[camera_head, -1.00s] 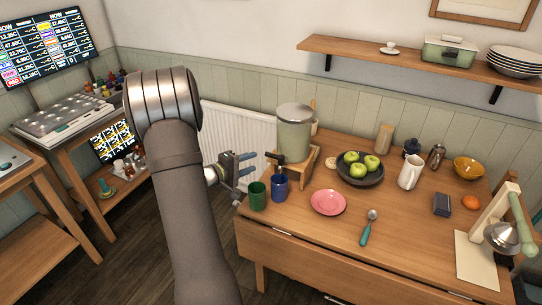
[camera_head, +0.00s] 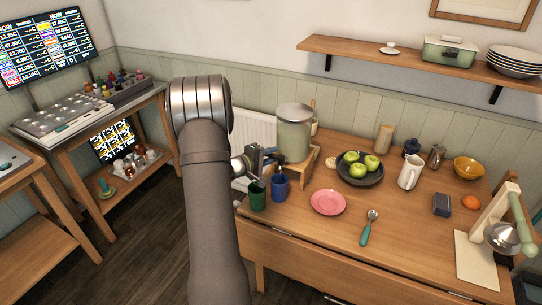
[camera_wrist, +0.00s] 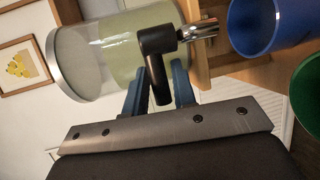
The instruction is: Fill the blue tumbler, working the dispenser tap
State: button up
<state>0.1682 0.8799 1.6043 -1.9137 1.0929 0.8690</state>
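The dispenser (camera_head: 294,138) is a clear jar with pale green contents on a wooden stand. Its black tap (camera_wrist: 158,45) has a chrome spout (camera_wrist: 205,29), which points toward the open mouth of the blue tumbler (camera_wrist: 262,24). The blue tumbler (camera_head: 279,188) stands upright on the table below the tap; its inside shows no clear liquid. My gripper (camera_wrist: 160,88) is open, with one blue finger on each side of the tap's black lever and gaps visible. In the head view my gripper (camera_head: 262,160) is at the tap, partly hidden by my arm.
A green tumbler (camera_head: 258,197) stands close left of the blue one, near the table's left edge. A pink plate (camera_head: 328,202) and a bowl of green apples (camera_head: 360,170) lie to the right. A spoon (camera_head: 370,228) lies in front.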

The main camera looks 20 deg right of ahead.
grip_shut()
jog(key=shift+s, duration=0.1)
jog(key=shift+s+a+n+t+y, duration=0.15)
jog(key=shift+n+t+y, duration=0.35)
jog(key=shift+n+t, duration=0.3)
jog(key=shift+s+a+n+t+y, duration=0.15)
jog(key=shift+n+t+y, duration=0.4)
jog(key=shift+t, duration=0.45)
jog(key=shift+o, duration=2)
grip_release()
